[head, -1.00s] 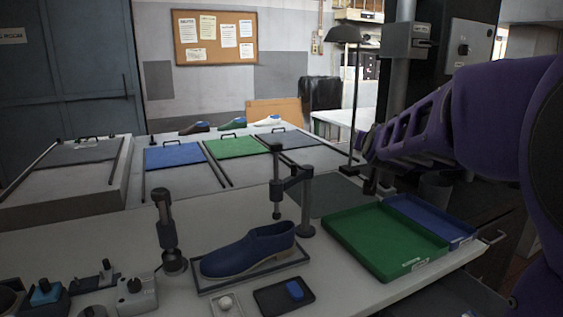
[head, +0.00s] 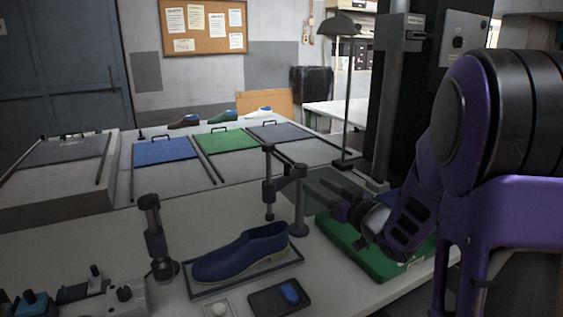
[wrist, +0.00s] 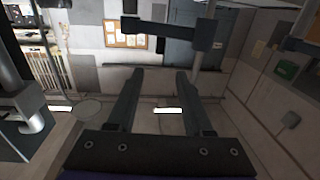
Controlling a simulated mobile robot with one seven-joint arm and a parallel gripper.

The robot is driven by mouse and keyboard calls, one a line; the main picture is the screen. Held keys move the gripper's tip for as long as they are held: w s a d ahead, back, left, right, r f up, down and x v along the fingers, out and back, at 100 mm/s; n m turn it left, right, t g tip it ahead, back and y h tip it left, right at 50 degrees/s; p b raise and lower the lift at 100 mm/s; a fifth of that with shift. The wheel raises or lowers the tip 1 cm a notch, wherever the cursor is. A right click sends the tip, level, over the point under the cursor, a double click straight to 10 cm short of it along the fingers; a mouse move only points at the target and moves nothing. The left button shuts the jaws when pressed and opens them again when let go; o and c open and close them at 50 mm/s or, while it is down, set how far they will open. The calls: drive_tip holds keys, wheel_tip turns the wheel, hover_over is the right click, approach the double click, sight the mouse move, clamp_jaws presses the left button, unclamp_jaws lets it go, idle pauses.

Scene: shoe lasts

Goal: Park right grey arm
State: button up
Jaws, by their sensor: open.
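The right grey arm (head: 285,172) stands on a short post at the right rear of the blue shoe's tray. Its crossbar reaches left and ends in a downward cylinder above the table behind the shoe (head: 240,254). A dark grey bar that looks like this arm crosses the top of the wrist view (wrist: 172,30), beyond my fingertips and apart from them. My gripper (head: 328,188) is just right of the arm's post, above the green tray. In the wrist view my gripper (wrist: 160,74) is open, with nothing between its fingers.
A second grey post (head: 157,240) stands left of the shoe. The green tray (head: 350,250) lies under my arm. A small dark tray (head: 270,302) with a blue piece is in front, beside control boxes (head: 125,296). A lamp (head: 342,90) stands behind.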

sight(286, 176)
drive_tip(key=x, duration=1.7)
drive_tip(key=shift+p, duration=0.35)
drive_tip(key=shift+w+r, duration=0.1)
drive_tip(key=shift+c, duration=0.2)
clamp_jaws()
